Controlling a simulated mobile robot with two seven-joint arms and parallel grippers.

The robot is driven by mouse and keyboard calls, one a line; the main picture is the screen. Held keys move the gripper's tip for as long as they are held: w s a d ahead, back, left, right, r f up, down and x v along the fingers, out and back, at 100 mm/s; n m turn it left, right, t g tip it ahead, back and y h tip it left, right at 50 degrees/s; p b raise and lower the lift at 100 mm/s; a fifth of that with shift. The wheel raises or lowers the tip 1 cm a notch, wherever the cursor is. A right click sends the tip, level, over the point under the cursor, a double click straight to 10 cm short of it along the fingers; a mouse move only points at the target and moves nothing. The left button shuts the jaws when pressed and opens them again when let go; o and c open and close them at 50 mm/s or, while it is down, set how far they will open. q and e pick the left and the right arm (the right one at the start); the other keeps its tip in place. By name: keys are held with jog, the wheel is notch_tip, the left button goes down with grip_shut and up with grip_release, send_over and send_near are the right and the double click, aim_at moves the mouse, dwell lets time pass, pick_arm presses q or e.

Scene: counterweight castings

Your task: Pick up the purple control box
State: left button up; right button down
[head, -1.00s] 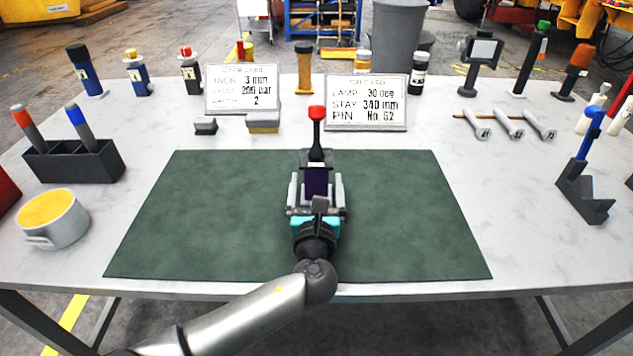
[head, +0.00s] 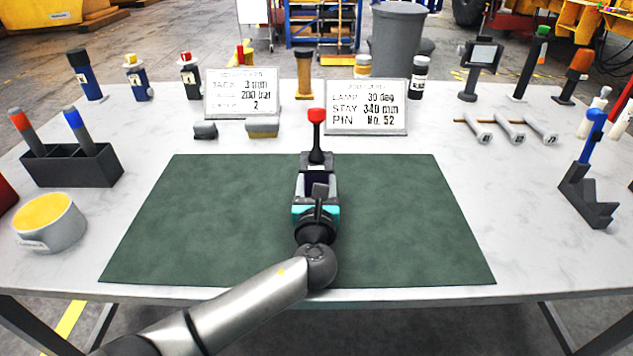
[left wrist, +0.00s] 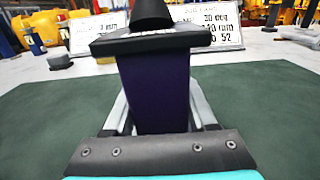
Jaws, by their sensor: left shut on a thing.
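The purple control box (left wrist: 158,92) stands upright between the fingers of my left gripper (left wrist: 160,110) in the left wrist view. It has a dark flat top and a black stem above it. In the head view a red knob (head: 316,115) tops the stem, and the box (head: 316,173) is mostly hidden by my left gripper (head: 316,185). The gripper is shut on the box over the middle of the green mat (head: 400,215). I cannot tell whether the box touches the mat. My right gripper is not in view.
A pen holder (head: 70,165) and a yellow-topped round tin (head: 50,222) are at left. The mat's sides are clear.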

pick_arm(q)
grip_shut()
jog(key=shift+r, duration=0.1)
dwell(0.4)
